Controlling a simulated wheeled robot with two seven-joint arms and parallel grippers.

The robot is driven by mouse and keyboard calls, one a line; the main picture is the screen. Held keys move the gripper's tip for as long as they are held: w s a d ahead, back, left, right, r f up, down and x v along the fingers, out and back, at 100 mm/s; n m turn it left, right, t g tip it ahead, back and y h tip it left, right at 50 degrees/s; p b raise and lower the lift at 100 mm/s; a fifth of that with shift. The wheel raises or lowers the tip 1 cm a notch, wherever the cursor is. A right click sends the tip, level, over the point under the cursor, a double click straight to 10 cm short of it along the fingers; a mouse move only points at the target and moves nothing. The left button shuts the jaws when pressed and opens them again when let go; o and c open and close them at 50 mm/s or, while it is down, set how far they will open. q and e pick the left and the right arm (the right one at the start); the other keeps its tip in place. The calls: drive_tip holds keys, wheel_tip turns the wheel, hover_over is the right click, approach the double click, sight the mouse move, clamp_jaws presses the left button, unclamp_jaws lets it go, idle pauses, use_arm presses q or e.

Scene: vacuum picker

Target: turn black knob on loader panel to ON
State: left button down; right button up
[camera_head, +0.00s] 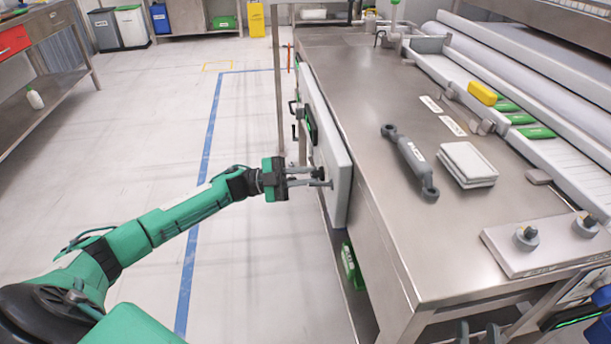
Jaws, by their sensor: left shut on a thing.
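A light panel (341,170) stands upright on the left side of the steel bench, seen nearly edge-on. My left gripper (326,178) reaches it from the left, with its two grey fingertips at the panel's face. It is shut on what appears to be the black knob, mostly hidden by the fingers; its ON mark cannot be read. My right gripper (477,328) appears at the bottom edge, with two grey fingertips apart and nothing visible between them.
The bench top (360,100) holds a grey cylinder (411,163), a white stack (467,163) and a steel plate (555,245) with two dark-topped knobs. A thin post (277,80) stands beyond my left gripper. The floor to the left is clear.

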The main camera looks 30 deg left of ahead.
use_arm(q)
drive_tip(key=c, duration=1.4)
unclamp_jaws()
drive_tip(key=shift+a, duration=0.1)
